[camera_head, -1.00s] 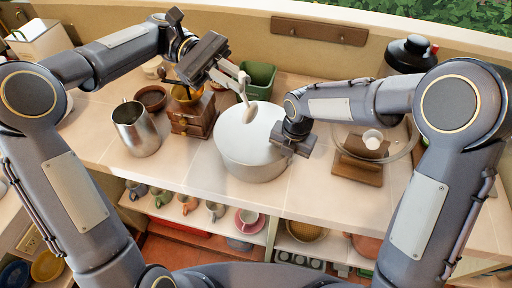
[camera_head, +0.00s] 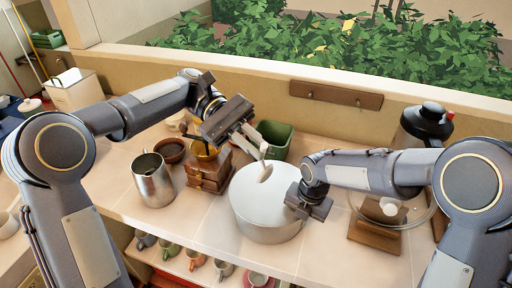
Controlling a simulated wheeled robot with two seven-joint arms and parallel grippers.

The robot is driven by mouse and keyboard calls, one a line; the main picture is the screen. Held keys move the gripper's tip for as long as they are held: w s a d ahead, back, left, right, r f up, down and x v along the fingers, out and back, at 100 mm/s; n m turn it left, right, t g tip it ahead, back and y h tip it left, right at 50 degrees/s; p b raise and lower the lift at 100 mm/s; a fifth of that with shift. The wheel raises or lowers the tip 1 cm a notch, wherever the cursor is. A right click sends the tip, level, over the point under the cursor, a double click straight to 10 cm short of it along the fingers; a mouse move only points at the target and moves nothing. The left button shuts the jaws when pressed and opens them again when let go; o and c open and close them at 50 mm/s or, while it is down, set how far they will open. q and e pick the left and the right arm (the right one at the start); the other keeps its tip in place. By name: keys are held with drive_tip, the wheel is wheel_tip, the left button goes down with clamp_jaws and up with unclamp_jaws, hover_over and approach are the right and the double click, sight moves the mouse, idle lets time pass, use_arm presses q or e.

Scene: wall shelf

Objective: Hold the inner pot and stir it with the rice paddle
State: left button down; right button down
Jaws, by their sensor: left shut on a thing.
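The inner pot (camera_head: 265,222) is a round, pale grey-white vessel standing on the counter in the middle. My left gripper (camera_head: 258,146) is above its far rim and is shut on the rice paddle (camera_head: 265,173). The pale paddle points down, with its head over the pot's white top or inside. I cannot tell whether it touches anything. My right gripper (camera_head: 308,201) is at the pot's right rim, close against it or touching. Its fingers are hidden, so I cannot tell whether they are shut on the rim.
A metal pitcher (camera_head: 152,182) and a wooden grinder (camera_head: 208,172) stand left of the pot. A green bin (camera_head: 273,137) is behind it. A glass lid (camera_head: 418,211) and a wooden stand (camera_head: 374,238) are at the right. Cups sit on the shelf below the counter.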

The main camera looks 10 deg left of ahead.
use_arm(q)
drive_tip(key=s+d+f+m+t+y, duration=0.4)
drive_tip(key=s+f+t+y, duration=0.3)
drive_tip(key=y, duration=0.5)
drive_tip(key=shift+s+d+m+t, duration=0.3)
drive_tip(key=shift+s+d+t, duration=0.45)
drive_tip(key=shift+s+t, duration=0.15)
use_arm(e)
drive_tip(key=c, duration=1.6)
unclamp_jaws()
drive_tip(key=r, duration=1.2)
drive_tip(key=shift+s+d, duration=0.2)
drive_tip(key=shift+d, duration=0.2)
